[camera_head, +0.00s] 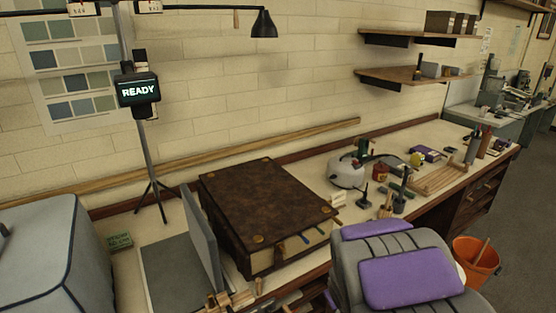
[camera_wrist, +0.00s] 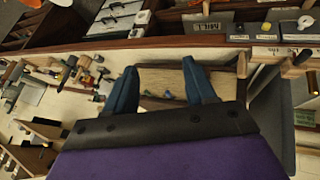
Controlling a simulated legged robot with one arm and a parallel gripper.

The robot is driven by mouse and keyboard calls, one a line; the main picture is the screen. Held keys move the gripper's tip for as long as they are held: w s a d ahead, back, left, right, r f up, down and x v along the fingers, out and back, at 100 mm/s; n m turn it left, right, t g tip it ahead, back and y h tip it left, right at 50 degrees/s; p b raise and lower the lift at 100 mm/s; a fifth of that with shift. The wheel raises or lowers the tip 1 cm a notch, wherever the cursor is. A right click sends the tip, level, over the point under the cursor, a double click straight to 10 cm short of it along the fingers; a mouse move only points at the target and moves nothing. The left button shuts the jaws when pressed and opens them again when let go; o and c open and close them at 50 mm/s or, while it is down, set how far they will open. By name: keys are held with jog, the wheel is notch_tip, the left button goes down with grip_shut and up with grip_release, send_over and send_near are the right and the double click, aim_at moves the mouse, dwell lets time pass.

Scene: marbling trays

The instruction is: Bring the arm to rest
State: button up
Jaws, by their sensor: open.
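My gripper (camera_wrist: 159,66) shows in the wrist view with its two blue fingers spread apart. A pale block-like surface with small blue marks shows between and beyond the fingers; I cannot tell how far off it is, and nothing is seen held. In the head view, a grey ribbed part with purple pads stands at the lower right, in front of the bench, and looks like my arm; the gripper fingers cannot be made out there.
The bench (camera_head: 150,228) runs along the brick wall. It holds a large brown book (camera_head: 265,195), an upright grey panel (camera_head: 200,240), a READY display (camera_head: 138,90) on a tripod, and several tools. An orange bucket (camera_head: 476,262) stands on the floor, with open floor (camera_head: 525,225) to its right.

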jog(key=s+a+r+m+g, duration=0.1)
jog(key=s+r+g, duration=0.2)
jog(key=s, duration=0.8)
jog(key=s+a+r+m+g, duration=0.1)
jog(key=s+r, duration=0.5)
jog(key=s, duration=0.6)
jog(key=s+a+r+m+g+y, duration=0.1)
jog(key=s+r+m+g, duration=0.2)
jog(key=s, duration=0.8)
jog(key=shift+s+r+g, duration=0.35)
jog(key=shift+r+g, duration=0.3)
jog(key=shift+g, duration=0.15)
jog(key=shift+c, duration=0.2)
